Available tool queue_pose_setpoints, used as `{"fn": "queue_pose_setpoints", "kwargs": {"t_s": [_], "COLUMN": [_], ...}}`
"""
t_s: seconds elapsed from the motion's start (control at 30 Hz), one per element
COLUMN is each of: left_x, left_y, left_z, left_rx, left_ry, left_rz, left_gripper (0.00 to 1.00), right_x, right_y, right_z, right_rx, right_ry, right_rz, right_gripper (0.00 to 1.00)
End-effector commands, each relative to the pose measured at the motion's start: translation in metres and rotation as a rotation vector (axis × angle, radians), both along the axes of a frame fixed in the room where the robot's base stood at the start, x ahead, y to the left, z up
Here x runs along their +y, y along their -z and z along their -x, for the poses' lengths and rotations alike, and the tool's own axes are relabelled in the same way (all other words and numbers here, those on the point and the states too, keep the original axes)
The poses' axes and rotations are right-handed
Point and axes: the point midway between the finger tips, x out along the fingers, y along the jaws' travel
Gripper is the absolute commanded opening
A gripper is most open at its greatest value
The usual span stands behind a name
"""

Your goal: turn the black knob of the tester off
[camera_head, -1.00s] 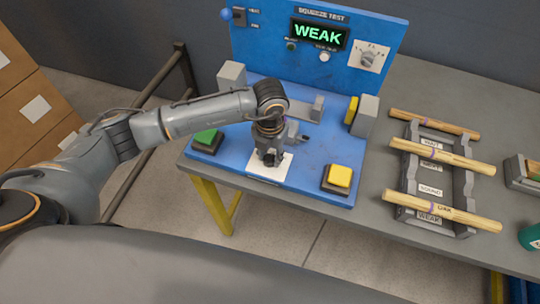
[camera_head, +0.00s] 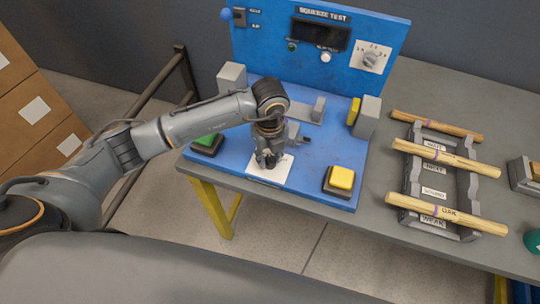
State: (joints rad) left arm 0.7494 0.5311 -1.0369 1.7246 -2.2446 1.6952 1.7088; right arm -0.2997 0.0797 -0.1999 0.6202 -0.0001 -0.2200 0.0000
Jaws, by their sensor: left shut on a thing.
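The tester is a blue bench unit with an upright blue panel (camera_head: 265,50) at the back. Its display (camera_head: 320,36) is dark. My left gripper (camera_head: 268,163) points down over a white plate (camera_head: 277,175) at the front edge of the tester's base. It is shut on what appears to be the black knob on that plate. The fingers hide the knob, so I cannot see its pointer. My right gripper is not in view.
A green button (camera_head: 207,142) lies left of the gripper and a yellow button (camera_head: 341,177) right of it. A rack (camera_head: 463,185) bears three wooden rods on the grey table (camera_head: 393,160).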

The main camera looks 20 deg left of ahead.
Motion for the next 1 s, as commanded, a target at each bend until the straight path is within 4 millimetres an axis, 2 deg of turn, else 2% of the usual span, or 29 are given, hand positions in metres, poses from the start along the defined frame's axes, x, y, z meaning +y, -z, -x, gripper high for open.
{"fn": "queue_pose_setpoints", "kwargs": {"t_s": [0.4, 1.0], "left_x": [0.0002, 0.0002], "left_y": [-0.0011, -0.0011], "left_z": [-0.0006, -0.0008], "left_rx": [-0.003, -0.004], "left_ry": [-0.207, -0.241], "left_rz": [0.000, 0.001], "left_gripper": [0.01, 0.01], "right_x": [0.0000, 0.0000], "right_y": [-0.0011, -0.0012], "right_z": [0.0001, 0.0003], "right_rx": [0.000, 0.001], "right_ry": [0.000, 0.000], "right_rz": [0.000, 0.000], "right_gripper": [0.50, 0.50]}}
